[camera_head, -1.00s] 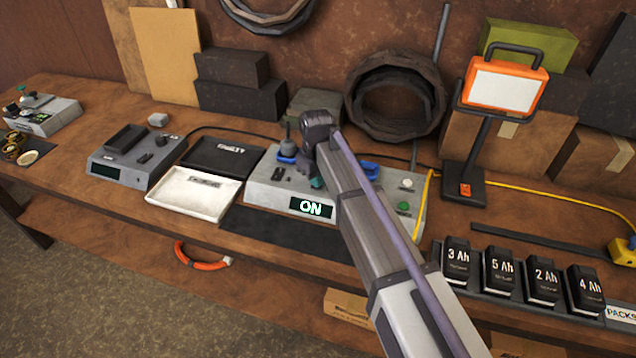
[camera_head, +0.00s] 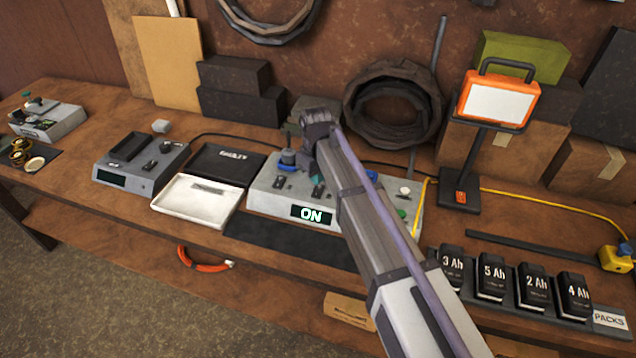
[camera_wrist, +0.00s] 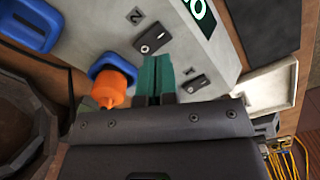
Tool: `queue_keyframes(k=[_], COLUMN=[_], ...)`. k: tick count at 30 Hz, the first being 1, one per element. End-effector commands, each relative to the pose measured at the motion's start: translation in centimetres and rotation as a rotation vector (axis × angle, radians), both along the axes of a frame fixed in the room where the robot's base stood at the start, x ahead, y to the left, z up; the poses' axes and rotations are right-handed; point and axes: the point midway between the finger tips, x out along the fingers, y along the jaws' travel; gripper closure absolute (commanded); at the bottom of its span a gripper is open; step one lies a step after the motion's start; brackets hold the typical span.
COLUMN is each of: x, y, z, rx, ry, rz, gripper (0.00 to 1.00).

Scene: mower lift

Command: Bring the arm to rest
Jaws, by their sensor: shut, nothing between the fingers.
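An orange plug-like part (camera_wrist: 112,85) in a blue socket stands just left of the fingers. Another blue socket (camera_wrist: 30,22) is at the upper left. Whether the fingertips touch the box I cannot tell. My arm hides part of the box's right side.
Left of the box are a white tray (camera_head: 195,204) and a grey charger-like unit (camera_head: 140,170). An orange work lamp (camera_head: 498,100) and coiled hose (camera_head: 395,100) stand behind. Several battery packs (camera_head: 490,274) sit front right. A yellow cable (camera_head: 560,200) crosses the bench.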

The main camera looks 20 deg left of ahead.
Motion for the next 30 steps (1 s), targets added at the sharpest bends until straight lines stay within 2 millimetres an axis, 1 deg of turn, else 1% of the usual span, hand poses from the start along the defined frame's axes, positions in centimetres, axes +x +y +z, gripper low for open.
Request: queue_keyframes(k=[1,3,6,18,20,21,22,23,24,26,27,29,30], x=[0.0,0.0,0.0,0.0,0.0,-0.9,-2.4,-3.6,-4.7,-6.3,-7.5,-9.5,-11.0], y=[0.0,0.0,0.0,0.0,0.0,-0.6,-1.7,-3.3,-6.2,-11.3,-15.1,-20.6,-24.0], z=[1.1,1.9,2.4,2.1,2.1,2.1,2.1,2.1,2.1,2.1,2.1,2.1,2.1], rx=[0.000,0.000,0.000,0.000,0.000,0.000,-0.001,-0.001,-0.001,-0.001,-0.001,-0.001,-0.001], ry=[0.000,0.000,0.000,0.000,0.000,0.000,0.001,0.001,0.000,0.000,0.000,0.000,0.000], rz=[0.000,0.000,0.000,-0.003,-0.039,-0.096,-0.140,-0.192,-0.269,-0.400,-0.493,-0.630,-0.715], gripper=[1.00,1.00,1.00,1.00,1.00,1.00,1.00,1.00,1.00,1.00,1.00,1.00,1.00])
